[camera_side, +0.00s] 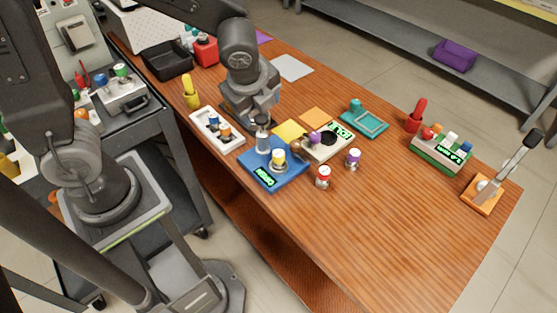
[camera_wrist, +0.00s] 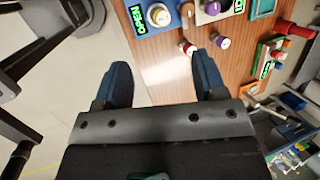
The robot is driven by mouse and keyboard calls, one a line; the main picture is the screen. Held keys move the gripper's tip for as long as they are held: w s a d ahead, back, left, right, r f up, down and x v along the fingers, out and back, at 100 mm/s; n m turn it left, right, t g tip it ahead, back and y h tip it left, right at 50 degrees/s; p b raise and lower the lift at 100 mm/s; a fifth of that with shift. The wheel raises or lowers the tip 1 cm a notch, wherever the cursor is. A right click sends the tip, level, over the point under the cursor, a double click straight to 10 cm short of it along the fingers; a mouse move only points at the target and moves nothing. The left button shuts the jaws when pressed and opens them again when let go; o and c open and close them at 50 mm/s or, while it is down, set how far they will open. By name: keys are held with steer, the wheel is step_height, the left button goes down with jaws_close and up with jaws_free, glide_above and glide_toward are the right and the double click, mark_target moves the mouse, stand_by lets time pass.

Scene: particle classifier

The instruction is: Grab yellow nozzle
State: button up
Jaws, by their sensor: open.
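Two yellow items could be the yellow nozzle; I cannot tell which. One is a slim upright yellow piece (camera_side: 191,92) near the table's left back edge in the side view. The other is a yellow-topped white piece (camera_side: 278,159) on the blue device (camera_side: 256,176); it also shows at the top of the wrist view (camera_wrist: 159,14). My gripper (camera_side: 245,115) is above the table between them in the side view, touching neither as far as I can tell. In the wrist view its two fingers (camera_wrist: 163,80) are wide apart with nothing between them.
A white rack (camera_side: 204,121) with small capped pieces lies near my gripper. A red-capped vial (camera_side: 323,177) and a purple-capped vial (camera_side: 353,159) stand right of the blue device. A black tray (camera_side: 166,60) is at the back left.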

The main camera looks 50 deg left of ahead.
mark_target(278, 155)
steer(key=w+f+m, duration=0.1)
steer(key=f+m, duration=0.2)
steer(key=f, duration=0.2)
steer(key=w+f+m, duration=0.2)
steer(key=f+m, duration=0.1)
steer(key=f, duration=0.3)
steer(key=w+d+f+m, duration=0.1)
steer(key=w+f+m, duration=0.1)
steer(key=f, duration=0.3)
steer(key=shift+w+f+m+y, duration=0.15)
steer(key=shift+m+y, duration=0.25)
steer(key=shift+s+x, duration=0.15)
steer(key=shift+x, duration=1.15)
steer(key=shift+s+x, duration=0.2)
steer(key=shift+x, duration=1.1)
steer(key=shift+a, duration=0.1)
steer(key=shift+c, duration=0.3)
steer(key=c, duration=1.1)
steer(key=shift+o, duration=0.2)
